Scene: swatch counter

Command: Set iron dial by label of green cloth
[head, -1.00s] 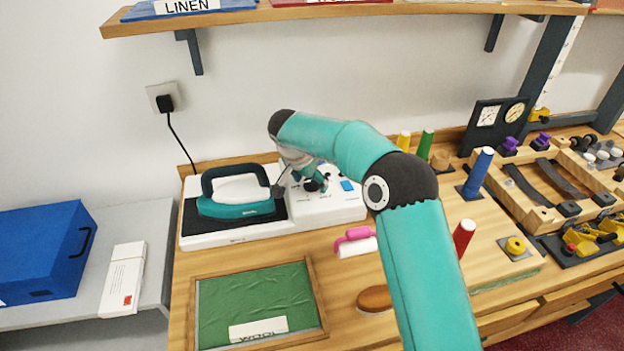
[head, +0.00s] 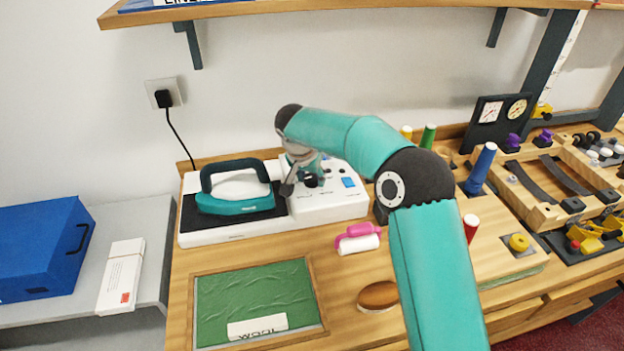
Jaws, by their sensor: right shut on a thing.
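A teal and white iron (head: 238,190) rests on the dark pad of a white station (head: 330,209) at the back of the counter. The station's right part bears a dark dial (head: 312,180) with small markings around it and a blue button. My right gripper (head: 304,181) is at the dial, shut on it; its fingers partly hide the dial and its setting. The green cloth (head: 250,292) lies flat in a wooden frame in front of the station. Its white label (head: 257,326) seems to read WOOL, upside down. My left gripper is not in view.
A pink-handled roller (head: 358,239) and a brown oval brush (head: 379,296) lie right of the cloth. Coloured spools and wooden fixtures fill the right side. A blue box (head: 38,250) stands on the grey side shelf. A wall shelf (head: 330,9) hangs above.

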